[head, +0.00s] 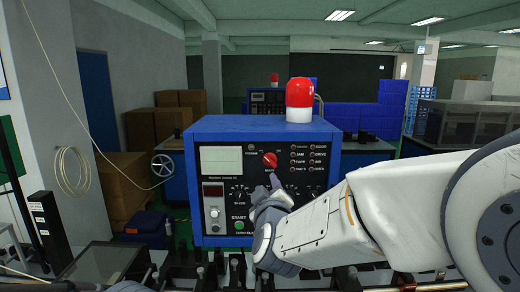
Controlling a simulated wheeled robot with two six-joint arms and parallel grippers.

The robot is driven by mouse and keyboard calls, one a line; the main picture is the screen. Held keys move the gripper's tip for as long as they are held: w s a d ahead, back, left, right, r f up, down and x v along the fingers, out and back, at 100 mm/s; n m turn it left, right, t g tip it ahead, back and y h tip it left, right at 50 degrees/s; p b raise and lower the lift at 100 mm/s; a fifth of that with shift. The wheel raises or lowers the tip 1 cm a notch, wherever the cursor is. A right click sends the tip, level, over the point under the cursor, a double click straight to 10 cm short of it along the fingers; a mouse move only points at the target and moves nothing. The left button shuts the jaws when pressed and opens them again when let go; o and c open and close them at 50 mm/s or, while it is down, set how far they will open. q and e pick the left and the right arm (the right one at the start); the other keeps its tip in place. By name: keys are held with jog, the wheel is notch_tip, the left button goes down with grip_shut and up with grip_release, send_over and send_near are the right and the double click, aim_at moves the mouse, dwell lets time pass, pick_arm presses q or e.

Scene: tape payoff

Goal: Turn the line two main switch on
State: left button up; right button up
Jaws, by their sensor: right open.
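A blue control box (264,125) with a dark front panel stands in front of me. A red rotary switch (270,159) sits at the upper middle of the panel, under small lettering too blurred to read. Its pointer position is hard to tell. My right gripper (275,181) comes in from the right and is open just below the red switch. A gap shows between its tip and the switch, and I see no contact. The gripper and arm hide the lower right of the panel.
A red beacon (299,92) tops the box. The panel also carries a pale display (221,160), a black selector, a green start button (239,225) and several indicator lamps. A similar blue unit (268,102) with a beacon stands behind. Cardboard boxes (150,130) are at the left.

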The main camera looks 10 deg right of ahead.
aim_at(270, 162)
jog(key=shift+h, duration=0.7)
jog(key=p+x, duration=0.1)
jog(key=x, duration=0.2)
jog(key=r+p+x, duration=0.1)
jog(key=p+x, duration=0.1)
jog(key=x, duration=0.1)
jog(key=d+r+p+x, duration=0.1)
jog(key=x, duration=0.3)
jog(key=shift+d, duration=0.1)
jog(key=shift+w+f+p, duration=0.15)
jog(key=shift+w+p, duration=0.15)
jog(key=shift+p, duration=0.05)
grip_shut()
